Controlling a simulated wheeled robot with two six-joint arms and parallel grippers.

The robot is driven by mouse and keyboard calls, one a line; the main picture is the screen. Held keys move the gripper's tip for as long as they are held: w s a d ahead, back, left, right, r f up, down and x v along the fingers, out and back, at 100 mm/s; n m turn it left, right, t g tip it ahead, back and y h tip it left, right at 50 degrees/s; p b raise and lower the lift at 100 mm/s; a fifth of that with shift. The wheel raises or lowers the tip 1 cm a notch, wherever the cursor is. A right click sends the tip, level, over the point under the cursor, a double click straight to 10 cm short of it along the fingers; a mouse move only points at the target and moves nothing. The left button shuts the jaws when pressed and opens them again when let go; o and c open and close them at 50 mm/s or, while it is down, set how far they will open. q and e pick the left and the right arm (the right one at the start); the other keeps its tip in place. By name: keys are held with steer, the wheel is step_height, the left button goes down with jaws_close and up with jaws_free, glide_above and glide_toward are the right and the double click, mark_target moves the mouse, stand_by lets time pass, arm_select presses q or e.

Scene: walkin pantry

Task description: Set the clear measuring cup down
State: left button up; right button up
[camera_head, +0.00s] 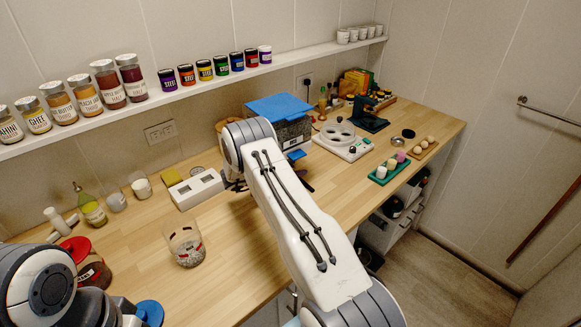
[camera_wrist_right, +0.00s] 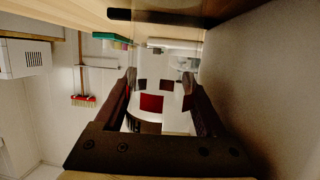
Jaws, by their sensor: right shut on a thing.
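My right arm crosses the middle of the head view and hides most of its own gripper there. In the right wrist view my right gripper (camera_wrist_right: 159,76) shows its two dark fingers apart, shut on a see-through thing. It fits the clear measuring cup (camera_wrist_right: 165,122), but its outline is faint against the background. Whether it touches any surface cannot be told. A clear vessel with red markings and some contents (camera_head: 185,246) stands on the wooden counter (camera_head: 240,245), left of my right arm in the head view. My left arm shows at the lower left; its gripper is out of view.
A red-lidded jar (camera_head: 86,264) and a blue lid (camera_head: 149,312) are near my left arm. A white box (camera_head: 197,189) stands behind the clear vessel. A green tray (camera_head: 388,169) lies toward the right end. Counter around the clear vessel's front is bare.

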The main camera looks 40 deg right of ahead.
steer(key=shift+s+r, duration=0.1)
steer(key=shift+r, duration=0.05)
steer(key=shift+a, duration=0.3)
steer(key=shift+w+a+f, duration=0.1)
steer(key=shift+w+f, duration=0.15)
steer(key=shift+w, duration=0.05)
steer(key=o, duration=1.2)
steer(key=shift+r, duration=0.1)
steer(key=shift+s, duration=0.1)
